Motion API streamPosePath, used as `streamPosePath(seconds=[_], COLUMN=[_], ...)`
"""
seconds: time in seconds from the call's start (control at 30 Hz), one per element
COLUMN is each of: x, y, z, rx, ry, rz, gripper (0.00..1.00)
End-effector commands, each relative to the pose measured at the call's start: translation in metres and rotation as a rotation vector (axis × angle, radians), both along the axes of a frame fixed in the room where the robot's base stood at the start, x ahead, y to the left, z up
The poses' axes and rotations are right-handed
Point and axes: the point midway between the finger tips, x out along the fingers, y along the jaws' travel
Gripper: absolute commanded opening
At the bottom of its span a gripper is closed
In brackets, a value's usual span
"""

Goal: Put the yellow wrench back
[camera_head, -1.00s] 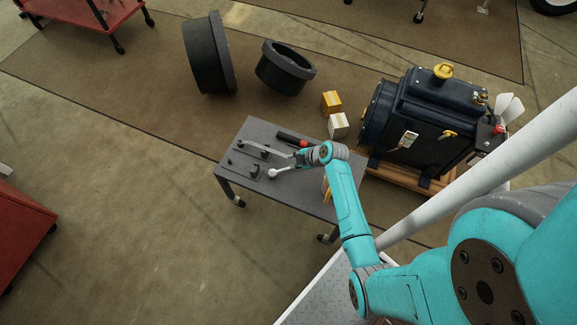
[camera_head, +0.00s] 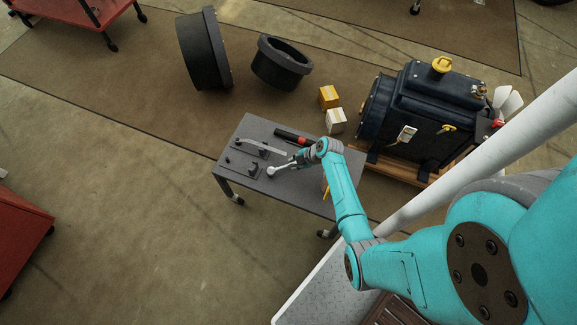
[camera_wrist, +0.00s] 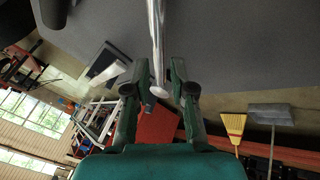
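A yellow tool (camera_head: 326,190), likely the yellow wrench, shows only in part on the grey table's right side in the head view; my arm hides the rest. My gripper (camera_head: 297,160) is low over the table, left of that yellow piece. In the wrist view my gripper (camera_wrist: 157,88) has its two green fingers apart. A silver bar-like tool (camera_wrist: 157,40) runs between them in the picture, with visible gaps on both sides. In the head view a silver tool with a round head (camera_head: 272,171) points toward my gripper.
The grey table (camera_head: 232,176) also bears a long silver wrench (camera_head: 262,147), a red-and-black tool (camera_head: 292,136) and small dark holders (camera_head: 254,169). A dark machine (camera_head: 425,110) and two boxes (camera_head: 336,121) stand behind it.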

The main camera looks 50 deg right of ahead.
Motion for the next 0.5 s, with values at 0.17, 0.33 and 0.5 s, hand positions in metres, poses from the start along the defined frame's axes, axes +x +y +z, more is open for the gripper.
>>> streamPosePath(seconds=[0.17,0.33,0.5], x=[0.014,0.021,0.023], y=[0.006,0.008,0.009], z=[-0.02,-0.033,-0.037], rx=[0.001,0.0,0.0], ry=[0.001,-0.001,-0.001], rz=[0.002,0.001,0.001], gripper=[0.24,0.24,0.24])
